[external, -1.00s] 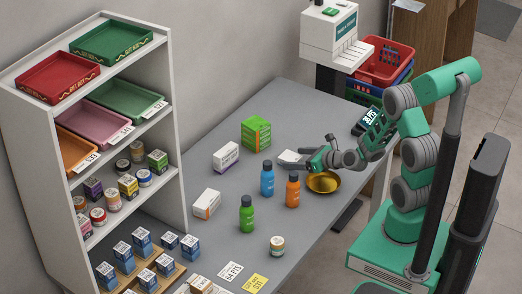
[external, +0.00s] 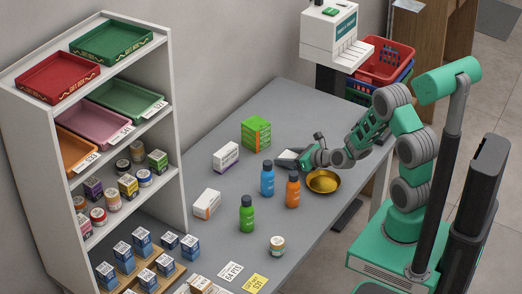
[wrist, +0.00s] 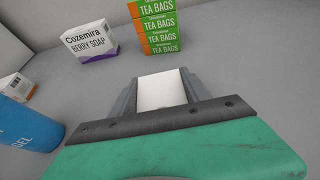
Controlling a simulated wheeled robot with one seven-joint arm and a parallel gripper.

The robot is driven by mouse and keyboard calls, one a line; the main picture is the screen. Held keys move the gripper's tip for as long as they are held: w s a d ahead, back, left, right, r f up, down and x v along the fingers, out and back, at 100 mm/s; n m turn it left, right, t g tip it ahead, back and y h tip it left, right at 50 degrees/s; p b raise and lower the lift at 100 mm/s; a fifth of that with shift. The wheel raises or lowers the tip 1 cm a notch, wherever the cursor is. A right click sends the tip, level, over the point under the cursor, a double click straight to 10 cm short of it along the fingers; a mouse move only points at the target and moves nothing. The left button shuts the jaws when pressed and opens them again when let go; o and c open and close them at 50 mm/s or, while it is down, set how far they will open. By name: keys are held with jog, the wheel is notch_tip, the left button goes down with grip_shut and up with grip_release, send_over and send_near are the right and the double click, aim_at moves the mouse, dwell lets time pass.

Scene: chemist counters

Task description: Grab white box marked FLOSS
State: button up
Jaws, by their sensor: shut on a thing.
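A small white box (external: 285,155) is at the far part of the grey counter, in front of the green tea bags. No marking on it can be read. My gripper (external: 291,159) is shut on it. In the wrist view the white box (wrist: 161,90) sits between the two grey fingers of my gripper (wrist: 161,94), with a plain pale face showing. Its lower part is hidden by the gripper. I cannot tell whether it still touches the counter.
A blue bottle (external: 267,180), an orange bottle (external: 293,190) and a gold dish (external: 324,182) stand close to my gripper. A shelf (external: 163,145) is at left.

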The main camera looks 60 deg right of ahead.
jog(key=c, duration=0.6)
jog(key=shift+r, duration=0.1)
